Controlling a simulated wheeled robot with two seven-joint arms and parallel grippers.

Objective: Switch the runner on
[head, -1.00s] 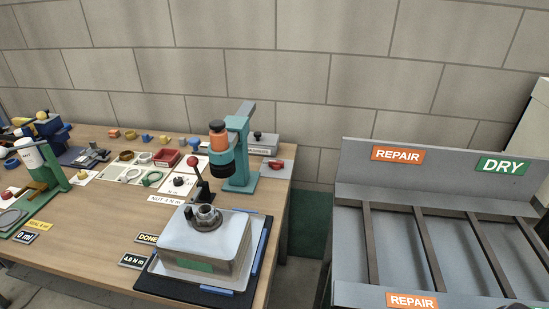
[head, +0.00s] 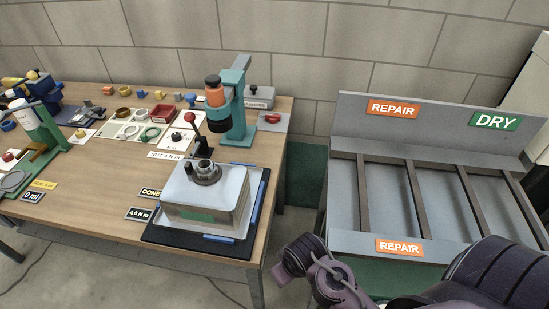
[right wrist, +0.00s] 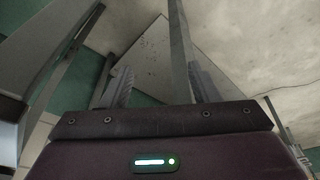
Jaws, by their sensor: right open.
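No part in view is labelled as a runner, so I cannot tell which one it is. A teal stand (head: 239,100) holding an orange-topped black unit (head: 215,97) stands at the back right of the wooden table. A red knob (head: 272,118) sits on a small grey base beside it. My right arm shows low right in the head view. My left gripper is out of view.
A white-topped box with a metal collar (head: 205,185) rests on a black mat at the table's front right. A grey rack (head: 345,195) with REPAIR and DRY signs stands to the right. A green stand (head: 48,135) is at the left. The table's front middle is clear.

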